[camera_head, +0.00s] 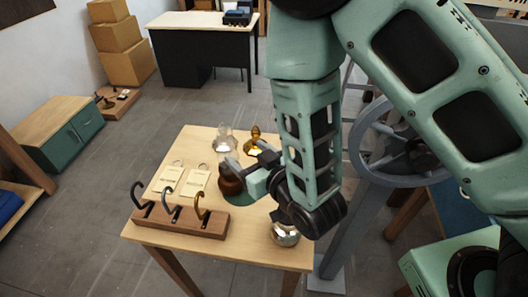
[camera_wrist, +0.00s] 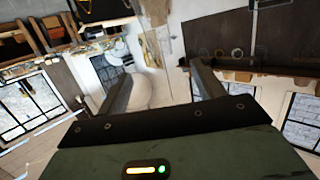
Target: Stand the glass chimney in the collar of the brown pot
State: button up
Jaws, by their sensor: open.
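The brown pot (camera_head: 231,186) stands on the wooden table, partly hidden by my gripper. The clear glass chimney (camera_head: 222,134) shows upright just above and behind the pot in the head view. Its lower end is covered by a finger, so I cannot tell whether it sits in the collar, which is also hidden. My gripper (camera_head: 247,163) is open at the height between the pot and the glass. In the wrist view the two fingers (camera_wrist: 160,72) are apart, with a faint see-through shape between them.
Two paper tags (camera_head: 183,178) lie left of the pot. A wooden rack with hooks (camera_head: 180,220) is at the front left. A shiny round thing (camera_head: 285,235) sits at the front right, under my arm.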

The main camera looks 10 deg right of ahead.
jog(key=shift+p+v, duration=2.7)
jog(key=shift+p, duration=0.35)
jog(key=a+f+g+h+b, duration=0.1)
jog(key=a+f+g+b, duration=0.2)
jog(key=g+b, duration=0.25)
jog(key=s+d+r+n+g+h+b, duration=0.1)
jog(key=s+d+r+g+h+b, duration=0.1)
jog(key=s+d+g+b, duration=0.2)
jog(key=s+d+r+n+g+h+b, duration=0.1)
jog(key=s+d+g+h+b, duration=0.2)
jog(key=s, duration=0.8)
jog(key=d+g+b, duration=0.2)
jog(key=b, duration=0.1)
jog(key=shift+d+r+n, duration=0.2)
jog(key=shift+r+n, duration=0.2)
jog(key=shift+s, duration=0.15)
